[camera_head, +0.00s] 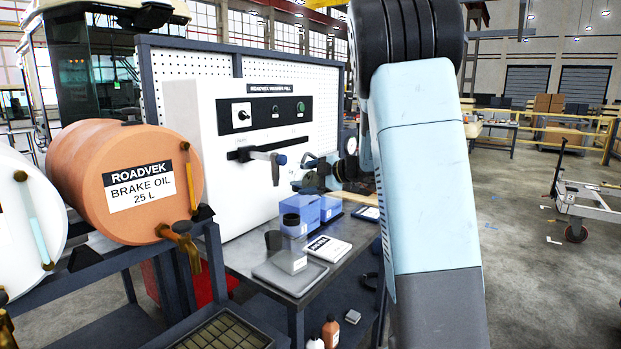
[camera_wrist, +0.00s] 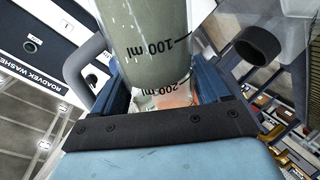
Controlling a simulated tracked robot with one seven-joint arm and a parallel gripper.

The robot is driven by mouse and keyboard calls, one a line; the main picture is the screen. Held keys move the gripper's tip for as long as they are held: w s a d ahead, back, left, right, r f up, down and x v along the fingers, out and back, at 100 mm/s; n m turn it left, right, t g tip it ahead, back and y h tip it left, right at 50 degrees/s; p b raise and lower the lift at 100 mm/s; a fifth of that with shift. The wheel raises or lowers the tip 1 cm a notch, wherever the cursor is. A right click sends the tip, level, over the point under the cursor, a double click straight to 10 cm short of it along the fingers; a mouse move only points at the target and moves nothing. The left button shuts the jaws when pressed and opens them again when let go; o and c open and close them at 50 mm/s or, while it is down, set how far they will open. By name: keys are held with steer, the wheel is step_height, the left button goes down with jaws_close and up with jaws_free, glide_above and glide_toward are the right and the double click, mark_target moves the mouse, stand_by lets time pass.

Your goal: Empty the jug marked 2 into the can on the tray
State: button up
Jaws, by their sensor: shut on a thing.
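My gripper (camera_head: 318,174) is above the bench in front of the white panel. In the wrist view its two blue fingers are shut on a clear jug (camera_wrist: 148,40) with 100 ml and 200 ml marks and a grey handle (camera_wrist: 84,66). Grey-green content fills the jug around the 100 ml mark; no number 2 shows. The can (camera_head: 290,259), grey with a black neck, stands on the grey tray (camera_head: 302,284), below and left of my gripper. In the wrist view a dark round opening (camera_wrist: 258,45), apparently the can's neck, is right of the jug, apart from it.
Blue boxes (camera_head: 329,208) stand behind the can, and a white printed card (camera_head: 328,248) lies beside the tray. An orange brake oil drum (camera_head: 125,180) with a tap is at the left. The washer panel (camera_head: 215,135) stands behind. Open floor lies at the right.

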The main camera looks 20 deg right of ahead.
steer(key=n+h, duration=0.1)
steer(key=f+n+h, duration=0.1)
steer(key=shift+s+a+f+n+t, duration=0.1)
steer(key=shift+s+a+n+t, duration=0.1)
steer(key=shift+n+t, duration=0.1)
steer(key=shift+s+a+f+n+t+h, duration=0.15)
steer(key=shift+a+n+t+h, duration=0.2)
steer(key=shift+n+h, duration=0.5)
steer(key=shift+s+a+r+n+t, duration=0.25)
steer(key=shift+a+r+n, duration=0.15)
steer(key=shift+r+n, duration=0.35)
steer(key=shift+f, duration=0.15)
stand_by(1.1)
